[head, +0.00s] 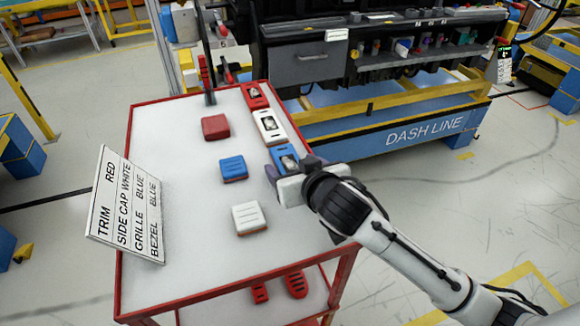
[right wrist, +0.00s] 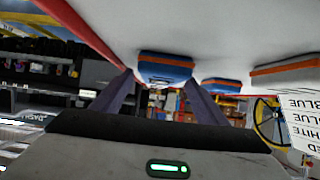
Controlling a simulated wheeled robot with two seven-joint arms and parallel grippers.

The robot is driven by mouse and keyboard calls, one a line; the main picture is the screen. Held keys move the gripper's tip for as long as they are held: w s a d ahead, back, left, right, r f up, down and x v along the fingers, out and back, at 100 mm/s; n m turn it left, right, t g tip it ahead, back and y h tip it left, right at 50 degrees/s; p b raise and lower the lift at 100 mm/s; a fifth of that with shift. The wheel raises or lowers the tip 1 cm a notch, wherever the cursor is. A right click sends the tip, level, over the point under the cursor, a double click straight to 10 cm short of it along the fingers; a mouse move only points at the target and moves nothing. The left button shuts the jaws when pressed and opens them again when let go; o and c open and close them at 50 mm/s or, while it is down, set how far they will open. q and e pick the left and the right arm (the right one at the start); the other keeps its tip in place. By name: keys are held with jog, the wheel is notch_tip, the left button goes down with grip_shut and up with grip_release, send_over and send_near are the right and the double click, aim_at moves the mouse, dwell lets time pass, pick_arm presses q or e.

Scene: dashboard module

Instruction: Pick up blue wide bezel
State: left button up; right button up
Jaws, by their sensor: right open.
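The blue wide bezel (head: 284,155) lies on the white top of the red-framed cart, at the near end of a row along its right edge. It has a dark and light patch in its middle. My right gripper (head: 289,168) is at this bezel and partly covers its near side. In the right wrist view, a blue piece with an orange lower band (right wrist: 165,68) shows between the two open, apart fingers (right wrist: 163,88). I cannot tell whether the fingers touch it. My left gripper is not in view.
A white piece (head: 269,127) and a red piece (head: 255,96) continue the row. Red (head: 215,127), blue (head: 233,168) and white (head: 248,218) blocks lie left of it. A sign (head: 128,205) stands at the cart's left edge. The dash line rig (head: 400,130) is beyond, right.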

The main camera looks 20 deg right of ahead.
jog(key=c, duration=1.2)
